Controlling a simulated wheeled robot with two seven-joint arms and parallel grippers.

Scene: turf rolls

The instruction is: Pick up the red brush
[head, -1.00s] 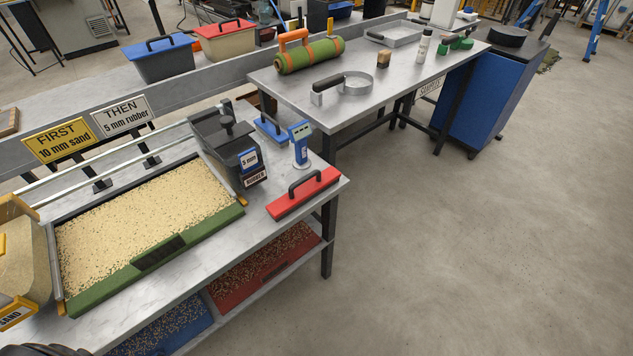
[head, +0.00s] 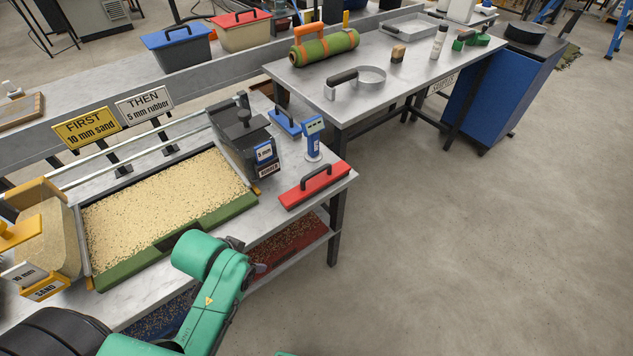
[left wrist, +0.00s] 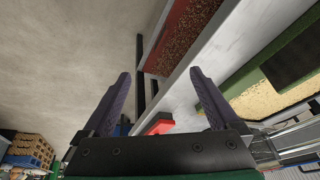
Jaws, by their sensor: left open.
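The red brush (head: 317,187), a long red block with a black arched handle, lies on the near bench by its right end. A small red part of it (left wrist: 158,126) shows low between the fingers in the left wrist view. My left gripper (left wrist: 161,75) is open with nothing between its fingertips. In the head view my green left arm reaches up from the bottom, and the dark gripper parts are mostly hidden behind it, left of and below the brush. They are apart from the brush. My right gripper is not in view.
A sand-filled tray (head: 105,281) with a green front edge lies left of the brush. A black rubber hopper (head: 234,135) and a blue-and-white device (head: 313,138) stand behind the brush. A lower shelf holds a red granule bin (head: 290,245). Floor to the right is clear.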

